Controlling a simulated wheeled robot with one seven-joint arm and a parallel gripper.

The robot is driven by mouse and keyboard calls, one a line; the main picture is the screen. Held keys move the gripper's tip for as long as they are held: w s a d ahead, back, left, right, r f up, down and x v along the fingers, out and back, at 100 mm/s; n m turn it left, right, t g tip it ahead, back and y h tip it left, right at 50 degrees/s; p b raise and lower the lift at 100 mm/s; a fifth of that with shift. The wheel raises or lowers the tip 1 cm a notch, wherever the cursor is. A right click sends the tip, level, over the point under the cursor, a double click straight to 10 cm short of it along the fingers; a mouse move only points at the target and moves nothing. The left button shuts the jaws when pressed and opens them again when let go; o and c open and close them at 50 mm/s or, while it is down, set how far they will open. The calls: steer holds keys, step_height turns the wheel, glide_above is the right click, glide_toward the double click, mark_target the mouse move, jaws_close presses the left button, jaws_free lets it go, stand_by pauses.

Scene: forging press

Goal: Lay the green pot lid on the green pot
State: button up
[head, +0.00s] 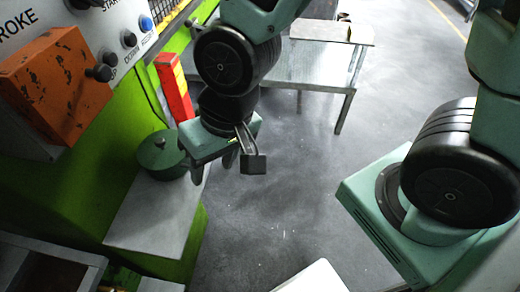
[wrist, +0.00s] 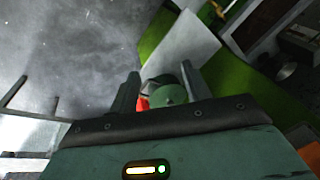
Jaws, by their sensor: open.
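The green pot (head: 164,165) stands upright on a pale grey shelf at the left in the head view. The green pot lid (head: 161,150), a round disc with a small dark knob, appears to lie on top of it. In the wrist view, a round green top (wrist: 169,95) shows between my fingers; I cannot tell lid from pot there. My gripper (head: 214,165) points down just right of the pot in the head view, open with nothing visibly held. My fingers also show in the wrist view (wrist: 160,72). The pot's lower part is partly hidden in the wrist view.
The grey shelf (head: 150,218) has bare room in front of the pot. A red upright block (head: 173,86) stands behind it. The green press (head: 75,180) with an orange box (head: 55,85) is at the left. A table (head: 315,62) stands at the back. Grey floor lies right.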

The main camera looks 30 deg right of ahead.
steer(key=s+d+r+n+g+h, duration=0.1)
steer(key=s+d+r+n+h, duration=0.1)
steer(key=s+d+r+n, duration=0.3)
steer(key=shift+s+d, duration=0.2)
steer(key=shift+d, duration=0.25)
step_height(320, 180, down, 7)
steer(key=b, duration=0.6)
steer(key=shift+b, duration=0.35)
steer(key=shift+r, duration=0.1)
